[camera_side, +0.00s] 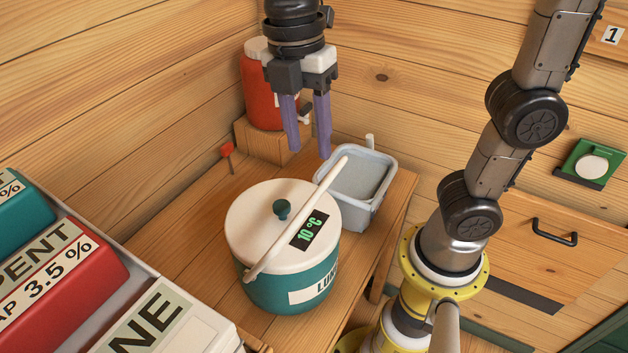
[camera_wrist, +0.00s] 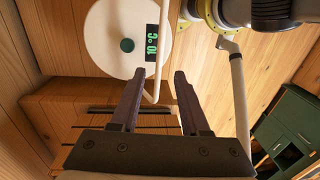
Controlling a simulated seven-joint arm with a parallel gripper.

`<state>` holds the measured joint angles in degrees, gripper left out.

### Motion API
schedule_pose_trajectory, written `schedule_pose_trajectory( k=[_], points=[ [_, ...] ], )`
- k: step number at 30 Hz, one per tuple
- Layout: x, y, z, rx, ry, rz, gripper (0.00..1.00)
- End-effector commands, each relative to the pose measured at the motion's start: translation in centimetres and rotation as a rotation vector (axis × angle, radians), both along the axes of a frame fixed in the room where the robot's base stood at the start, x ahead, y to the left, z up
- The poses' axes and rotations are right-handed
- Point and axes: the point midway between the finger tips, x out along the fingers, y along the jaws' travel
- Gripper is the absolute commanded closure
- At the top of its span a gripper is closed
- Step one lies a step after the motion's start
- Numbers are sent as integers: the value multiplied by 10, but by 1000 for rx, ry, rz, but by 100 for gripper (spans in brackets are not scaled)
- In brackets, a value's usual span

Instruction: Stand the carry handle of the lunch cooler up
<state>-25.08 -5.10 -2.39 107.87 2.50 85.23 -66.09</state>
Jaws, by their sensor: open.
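The lunch cooler (camera_side: 290,282) is a round teal tub with a cream lid (camera_side: 262,215), a green knob and a display reading 10 °C. Its cream carry handle (camera_side: 297,218) leans over the right side of the lid, its far end reaching past the rim toward the grey basin. My gripper (camera_side: 308,152) is open and empty, fingers down, above and behind the cooler and apart from the handle. In the wrist view, the lid (camera_wrist: 108,25) is at the top, and the handle (camera_wrist: 158,72) appears between the fingertips (camera_wrist: 159,76). The handle's pivots are not clearly seen.
A grey basin (camera_side: 357,212) stands close behind the cooler on the right. A red jug (camera_side: 258,95) sits on a wooden block (camera_side: 262,143) against the wall. A crate with labelled boxes (camera_side: 60,275) fills the lower left. Bare bench (camera_side: 195,222) lies left of the cooler.

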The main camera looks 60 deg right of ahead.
Motion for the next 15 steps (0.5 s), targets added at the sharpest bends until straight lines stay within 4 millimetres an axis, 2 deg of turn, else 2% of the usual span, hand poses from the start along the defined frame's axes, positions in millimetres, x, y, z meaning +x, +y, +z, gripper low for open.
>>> schedule_pose_trajectory(
  k=[6, 15],
  points=[
    [-6, 0, -44, -2, 4, 0, 54],
    [-9, 0, -80, 0, 1, 0, 54]
  ],
)
